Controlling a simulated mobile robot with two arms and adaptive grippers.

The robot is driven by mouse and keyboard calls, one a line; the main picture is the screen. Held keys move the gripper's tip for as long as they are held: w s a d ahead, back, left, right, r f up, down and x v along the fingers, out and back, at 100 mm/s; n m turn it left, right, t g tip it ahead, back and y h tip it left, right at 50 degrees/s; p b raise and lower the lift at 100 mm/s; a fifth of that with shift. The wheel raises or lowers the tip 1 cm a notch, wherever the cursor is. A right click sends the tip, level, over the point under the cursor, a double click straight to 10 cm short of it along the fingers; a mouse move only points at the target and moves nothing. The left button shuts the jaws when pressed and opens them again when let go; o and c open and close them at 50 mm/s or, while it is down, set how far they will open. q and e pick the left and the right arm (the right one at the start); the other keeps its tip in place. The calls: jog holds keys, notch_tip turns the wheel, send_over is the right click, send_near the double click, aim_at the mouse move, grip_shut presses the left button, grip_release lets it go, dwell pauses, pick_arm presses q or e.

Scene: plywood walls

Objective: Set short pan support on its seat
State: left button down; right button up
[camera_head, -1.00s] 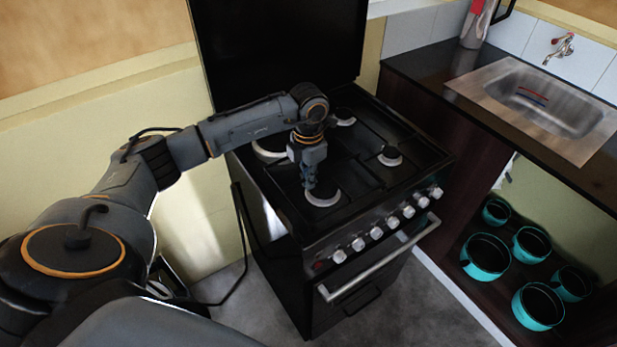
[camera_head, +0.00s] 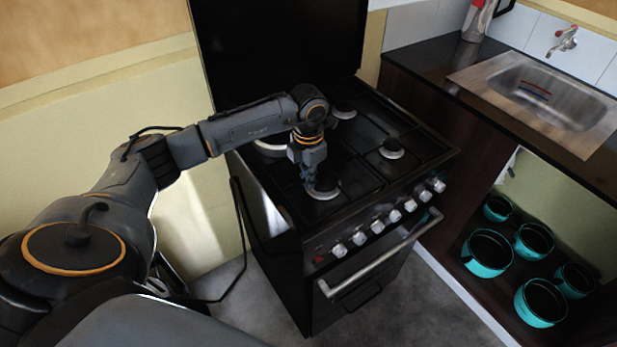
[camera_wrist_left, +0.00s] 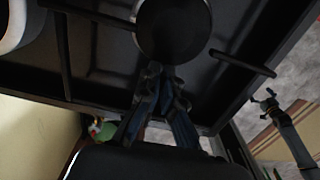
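The gas stove's black hob (camera_head: 362,160) carries dark pan-support bars that blend into it; I cannot make out the short pan support as a separate piece. My left gripper (camera_head: 309,184) points down beside the front-left burner (camera_head: 324,190). In the left wrist view my left gripper's fingers (camera_wrist_left: 162,72) converge close together just below the dark round burner cap (camera_wrist_left: 174,28). One thin bar (camera_wrist_left: 90,13) ends near the cap at left and a short bar (camera_wrist_left: 243,63) lies to its right. Whether anything is between the fingertips is hidden in shadow.
The raised black lid (camera_head: 280,50) stands behind the hob. Knobs (camera_head: 378,226) and an oven handle (camera_head: 382,258) line the stove's front. At right are a counter with a steel sink (camera_head: 545,95) and several teal pots (camera_head: 488,254) on a shelf below.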

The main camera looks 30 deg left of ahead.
pick_arm(q)
jog(key=shift+f, duration=0.25)
jog(key=shift+s+f, duration=0.15)
jog(key=shift+s, duration=0.1)
jog(key=c, duration=1.4)
grip_release()
jog(key=shift+d+f, duration=0.1)
jog(key=shift+c, duration=0.2)
